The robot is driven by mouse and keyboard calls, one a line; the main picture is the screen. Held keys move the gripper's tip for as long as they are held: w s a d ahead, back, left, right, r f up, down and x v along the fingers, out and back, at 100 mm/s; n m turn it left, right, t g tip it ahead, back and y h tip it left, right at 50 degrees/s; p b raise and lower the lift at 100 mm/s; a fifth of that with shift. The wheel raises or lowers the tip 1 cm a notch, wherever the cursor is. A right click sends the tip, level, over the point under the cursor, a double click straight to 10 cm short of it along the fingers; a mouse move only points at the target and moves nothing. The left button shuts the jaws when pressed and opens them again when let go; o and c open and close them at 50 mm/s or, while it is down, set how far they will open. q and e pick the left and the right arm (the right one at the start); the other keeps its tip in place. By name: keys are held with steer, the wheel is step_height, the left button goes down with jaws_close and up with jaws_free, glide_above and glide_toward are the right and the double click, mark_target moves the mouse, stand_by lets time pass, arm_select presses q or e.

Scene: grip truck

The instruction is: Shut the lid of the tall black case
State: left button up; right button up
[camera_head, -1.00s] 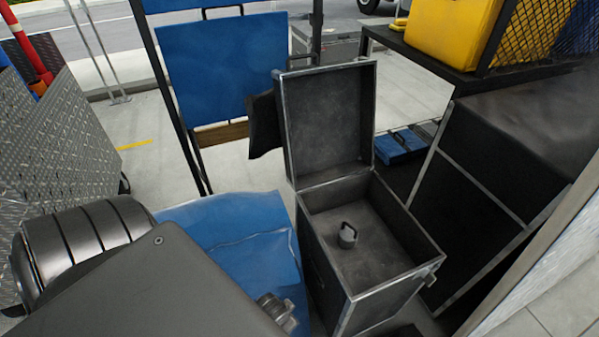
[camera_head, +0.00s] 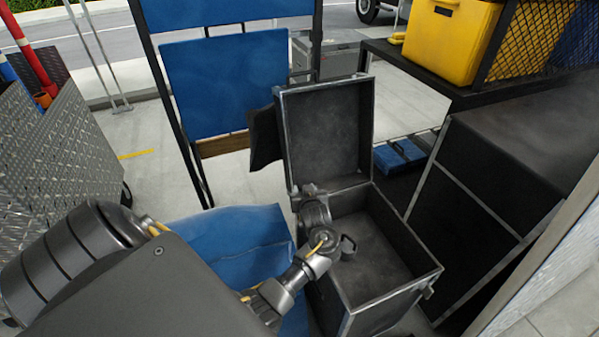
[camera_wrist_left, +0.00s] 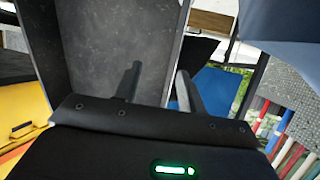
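The tall black case (camera_head: 385,310) stands in the middle of the head view with its lid (camera_head: 327,130) raised upright at the back. Its grey inside is exposed. My left gripper (camera_head: 309,190) is over the case's left rim, near the lower left of the lid. In the left wrist view, my two fingers (camera_wrist_left: 158,85) are apart. The lid's inner face (camera_wrist_left: 105,45) is beyond them, and its side edge appears between the fingers. Whether they touch it cannot be told. My right gripper is not in view.
A blue sheet (camera_head: 235,235) lies left of the case. A black cabinet (camera_head: 480,190) stands close on the right, and a yellow bin (camera_head: 452,35) is above on a shelf.

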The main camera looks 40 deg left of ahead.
mark_target(292, 166)
arm_select(q)
step_height(292, 166, up, 5)
steer(key=a+n+g+y, duration=0.2)
steer(key=a+n+y, duration=0.1)
steer(key=b+x, duration=0.2)
steer(key=x, duration=0.1)
steer(key=w+b+x, duration=0.1)
steer(key=b+x, duration=0.2)
steer(key=x, duration=0.1)
steer(key=shift+f+b, duration=0.15)
steer(key=shift+b, duration=0.2)
steer(key=shift+w+a+f+b, duration=0.15)
steer(key=shift+w+a+b, duration=0.25)
steer(key=shift+a, duration=0.15)
steer(key=shift+w+a, duration=0.25)
steer(key=shift+a, duration=0.3)
